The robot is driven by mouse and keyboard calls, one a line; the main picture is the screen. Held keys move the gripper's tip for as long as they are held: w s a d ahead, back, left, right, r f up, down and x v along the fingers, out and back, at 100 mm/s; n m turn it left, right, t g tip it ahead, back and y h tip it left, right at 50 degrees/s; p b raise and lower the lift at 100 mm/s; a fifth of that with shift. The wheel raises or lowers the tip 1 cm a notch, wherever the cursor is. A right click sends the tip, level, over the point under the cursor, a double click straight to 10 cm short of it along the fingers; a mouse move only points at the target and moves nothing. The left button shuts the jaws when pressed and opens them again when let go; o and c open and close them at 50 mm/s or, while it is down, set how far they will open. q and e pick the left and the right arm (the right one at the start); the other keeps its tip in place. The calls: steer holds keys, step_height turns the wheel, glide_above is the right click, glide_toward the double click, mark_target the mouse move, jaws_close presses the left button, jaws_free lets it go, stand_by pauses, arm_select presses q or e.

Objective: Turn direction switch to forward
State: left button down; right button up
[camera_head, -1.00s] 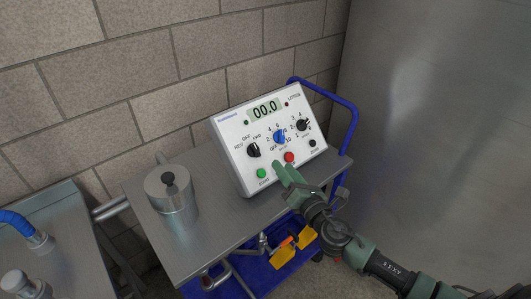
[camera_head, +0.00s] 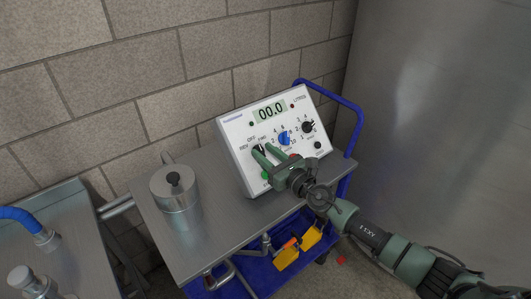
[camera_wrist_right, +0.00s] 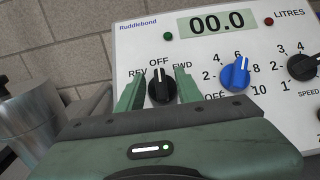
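The direction switch is a black knob (camera_wrist_right: 162,88) marked REV, OFF and FWD on the white control panel (camera_wrist_right: 135,50). Its white pointer line points up at OFF in the right wrist view. My right gripper (camera_wrist_right: 160,92) is open, with one green finger on each side of the knob. I cannot tell whether the fingers touch it. In the head view my right gripper (camera_head: 264,154) reaches the panel (camera_head: 237,130) from the lower right and partly covers the knob (camera_head: 259,149). My left gripper is not in view.
A blue knob (camera_head: 284,138) and another black knob (camera_head: 307,127) sit right of the switch. A green button (camera_head: 265,175) is just below my fingers. A lidded metal pot (camera_head: 177,195) stands on the steel trolley top (camera_head: 215,225), left of the panel.

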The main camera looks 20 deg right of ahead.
jaws_close()
steer(key=shift+r+m+h+p, duration=0.3)
steer(key=shift+m+p, duration=0.2)
steer(key=shift+p, duration=0.25)
steer(key=m+h+p, duration=0.1)
steer(key=m+p, duration=0.1)
steer(key=m+h+p, duration=0.3)
steer(key=m+p, duration=0.1)
steer(key=shift+a, duration=0.3)
steer(key=shift+f+m+g+h+p, duration=0.1)
steer(key=shift+m+g+h+p, duration=0.3)
steer(key=shift+m+h+p, duration=1.55)
steer(key=shift+m+b, duration=0.4)
steer(key=shift+m, duration=0.35)
